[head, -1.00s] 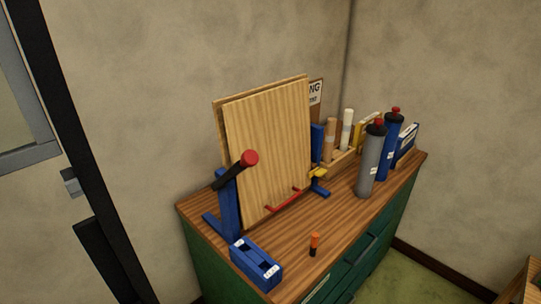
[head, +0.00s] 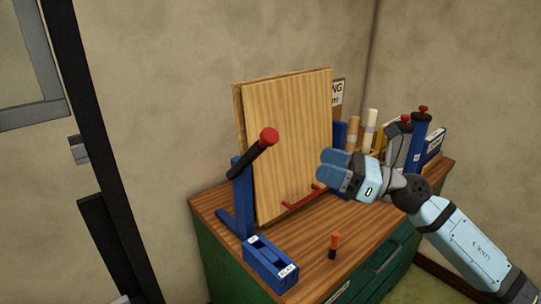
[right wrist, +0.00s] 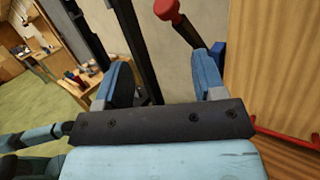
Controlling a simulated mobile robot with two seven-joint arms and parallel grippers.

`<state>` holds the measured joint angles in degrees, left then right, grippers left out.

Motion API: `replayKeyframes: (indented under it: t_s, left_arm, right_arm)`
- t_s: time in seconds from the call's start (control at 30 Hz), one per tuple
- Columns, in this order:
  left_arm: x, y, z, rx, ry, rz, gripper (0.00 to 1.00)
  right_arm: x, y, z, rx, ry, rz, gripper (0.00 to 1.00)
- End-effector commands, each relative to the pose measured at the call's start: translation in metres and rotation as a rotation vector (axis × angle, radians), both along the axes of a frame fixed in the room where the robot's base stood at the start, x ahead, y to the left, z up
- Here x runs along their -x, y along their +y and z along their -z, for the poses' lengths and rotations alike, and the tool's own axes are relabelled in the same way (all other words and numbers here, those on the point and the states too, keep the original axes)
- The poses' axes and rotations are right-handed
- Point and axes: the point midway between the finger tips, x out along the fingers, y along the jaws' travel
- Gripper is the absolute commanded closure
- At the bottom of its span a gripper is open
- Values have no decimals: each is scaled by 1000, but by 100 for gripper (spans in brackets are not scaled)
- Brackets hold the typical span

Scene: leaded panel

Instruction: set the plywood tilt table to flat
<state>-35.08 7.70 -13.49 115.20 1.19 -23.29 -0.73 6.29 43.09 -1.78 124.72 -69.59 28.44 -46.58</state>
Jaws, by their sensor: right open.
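The plywood tilt table (head: 295,140) stands steeply tilted, almost upright, on its blue stand (head: 243,200) on the cabinet top. A red bar (head: 304,199) runs along its lower front. A black lever with a red knob (head: 268,136) sticks up at its left side. My right gripper (head: 328,168) is open and empty, in front of the board's right part and right of the knob. In the right wrist view the knob (right wrist: 168,8) shows beyond the open fingers (right wrist: 160,80), and the plywood (right wrist: 275,55) fills the right side. My left gripper is out of view.
A blue box with slots (head: 270,262) and an orange-and-black marker (head: 334,246) are on the cabinet top (head: 305,250) in front. Blue and grey bottles, including a blue one (head: 419,135), and tubes (head: 370,125) stand behind my right arm. A dark post (head: 85,130) rises at left.

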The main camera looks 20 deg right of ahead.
Motion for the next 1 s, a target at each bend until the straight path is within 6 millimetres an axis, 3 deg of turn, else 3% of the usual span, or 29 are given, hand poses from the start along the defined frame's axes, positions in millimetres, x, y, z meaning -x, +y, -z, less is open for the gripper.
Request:
replayKeyframes:
  t_s: [0.03, 0.1, 0.27, 0.47, 0.7, 1.0]
  left_arm:
    - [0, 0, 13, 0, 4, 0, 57]
    - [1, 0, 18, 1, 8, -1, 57]
    - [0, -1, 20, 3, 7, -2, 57]
    - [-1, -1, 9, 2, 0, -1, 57]
    - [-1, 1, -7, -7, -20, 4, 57]
    - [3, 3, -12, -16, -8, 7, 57]
  right_arm:
    - [1, -3, -10, 162, -122, 15, 36]
    - [1, -8, -24, 340, -246, 39, 36]
    - [1, -15, -40, 548, -380, 73, 36]
    - [-11, -2, -45, 565, -393, 78, 36]
    - [-41, 38, -47, 559, -390, 75, 36]
    - [-74, 80, -44, 559, -388, 77, 36]
